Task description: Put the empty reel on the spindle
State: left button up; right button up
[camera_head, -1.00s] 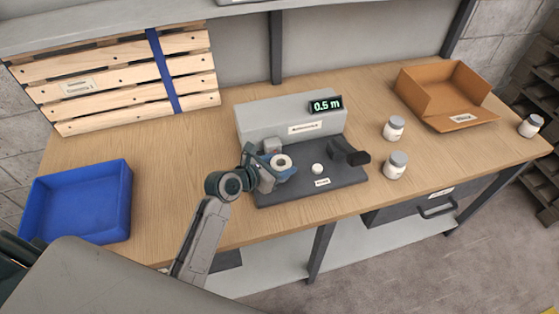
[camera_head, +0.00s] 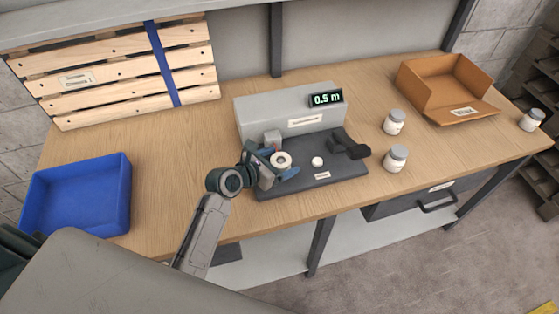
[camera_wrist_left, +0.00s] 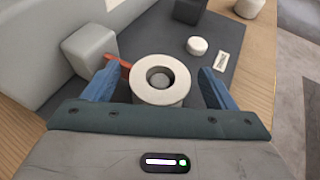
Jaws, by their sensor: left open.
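The reel, a white ring (camera_head: 281,160), is on the left part of the dark machine base (camera_head: 322,184). In the left wrist view the reel (camera_wrist_left: 160,93) has a round grey piece in its hole, which looks like the spindle. The reel looks level; its underside is hidden. My left gripper (camera_head: 277,168) is open, with one blue finger on each side of the reel. In the left wrist view a gap shows between the right finger and the reel. My right gripper is not in view.
The grey machine housing (camera_head: 262,116) with its 0.5 m display (camera_head: 326,99) stands behind. A white knob (camera_head: 317,161) and a dark arm-like part (camera_head: 349,145) are to the right. White jars (camera_head: 396,158), a cardboard box (camera_head: 418,96) and a blue bin (camera_head: 122,200) stand farther off.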

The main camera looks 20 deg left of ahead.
pick_arm(q)
jog(key=v, duration=1)
jog(key=shift+s+r+b, duration=0.2)
jog(key=shift+s+b, duration=0.1)
jog(key=shift+s, duration=0.05)
jog(key=shift+a, duration=0.15)
